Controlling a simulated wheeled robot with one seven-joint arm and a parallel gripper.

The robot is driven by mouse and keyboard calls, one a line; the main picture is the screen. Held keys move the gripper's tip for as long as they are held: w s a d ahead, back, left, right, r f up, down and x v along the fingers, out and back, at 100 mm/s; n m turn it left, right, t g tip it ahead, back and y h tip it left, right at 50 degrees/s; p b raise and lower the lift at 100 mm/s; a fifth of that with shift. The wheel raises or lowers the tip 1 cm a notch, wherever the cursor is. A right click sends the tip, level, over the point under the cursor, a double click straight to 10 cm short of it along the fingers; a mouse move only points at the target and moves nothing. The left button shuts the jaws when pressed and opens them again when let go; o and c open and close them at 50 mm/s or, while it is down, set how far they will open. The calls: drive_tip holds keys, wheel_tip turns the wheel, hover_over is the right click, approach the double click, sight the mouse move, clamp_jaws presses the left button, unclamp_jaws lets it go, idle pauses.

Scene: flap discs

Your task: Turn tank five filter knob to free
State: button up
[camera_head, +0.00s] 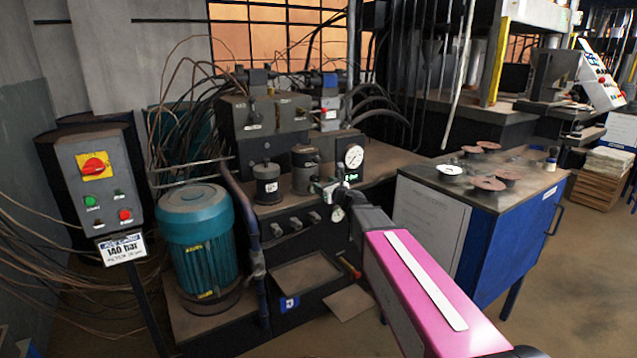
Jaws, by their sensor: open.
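My arm, pink with a white stripe, reaches in from the lower right to the hydraulic power unit (215,325). My gripper (336,190) is open at the front of the unit, just below the upper round gauge (354,156) and close to a lower gauge (337,213). Whether it touches anything there is unclear. Two dark filter-like cylinders (266,184) stand left of the gripper. Below them is a row of small dark knobs (278,229). I cannot read any tank number, so I cannot tell which knob is tank five's; it may be hidden behind my gripper.
A teal motor (196,245) stands left of the gripper. Further left is a grey control box (92,195) with a red rotary switch (95,165) and a "140 bar" sign (123,249). A blue cabinet (500,255) with discs (487,183) stands close right of my arm. Hoses hang behind.

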sight(317, 180)
drive_tip(key=shift+v, duration=2)
drive_tip(key=shift+s, duration=0.1)
drive_tip(key=x, duration=1)
drive_tip(key=c, duration=0.9)
